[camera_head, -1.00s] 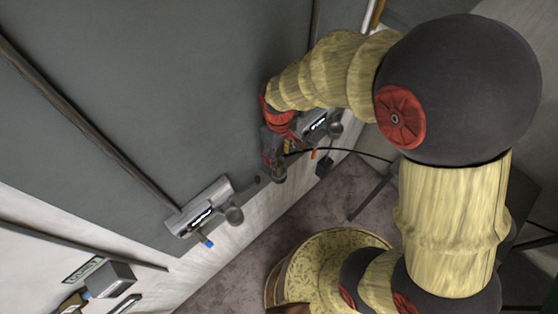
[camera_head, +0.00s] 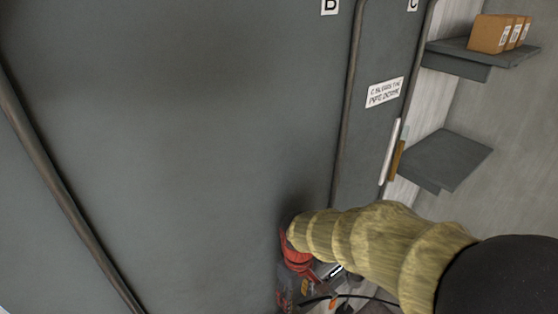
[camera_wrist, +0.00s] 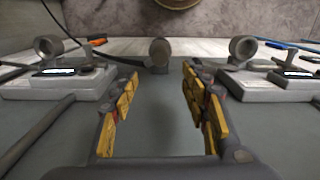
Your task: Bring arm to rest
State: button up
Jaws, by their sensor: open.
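My gripper (camera_wrist: 160,105) is open and empty in the wrist view, with a yellow-padded finger on each side. In the head view, my gripper (camera_head: 284,298) is red and dark and partly cut off by the bottom edge. My arm reaches in from the lower right, close to a large grey panel (camera_head: 180,130). In the wrist view, the fingers are apart, and a small round grey cup-like part (camera_wrist: 160,52) lies beyond the gap between them.
Pale wall units with round grey parts flank my gripper, one left (camera_wrist: 58,84) and one right (camera_wrist: 262,82). Boxes (camera_head: 497,33) sit on a shelf (camera_head: 470,50); a lower shelf (camera_head: 445,158) is bare.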

jog(key=s+d+f+m+t+b, duration=0.1)
jog(key=s+d+m+t+b, duration=0.4)
jog(key=s+d+b, duration=0.7)
jog(key=m+b, duration=0.2)
jog(key=b, duration=0.7)
jog(key=shift+s+f+t+b, duration=0.15)
jog(key=shift+f+t+b, duration=0.15)
jog(key=shift+b, duration=0.1)
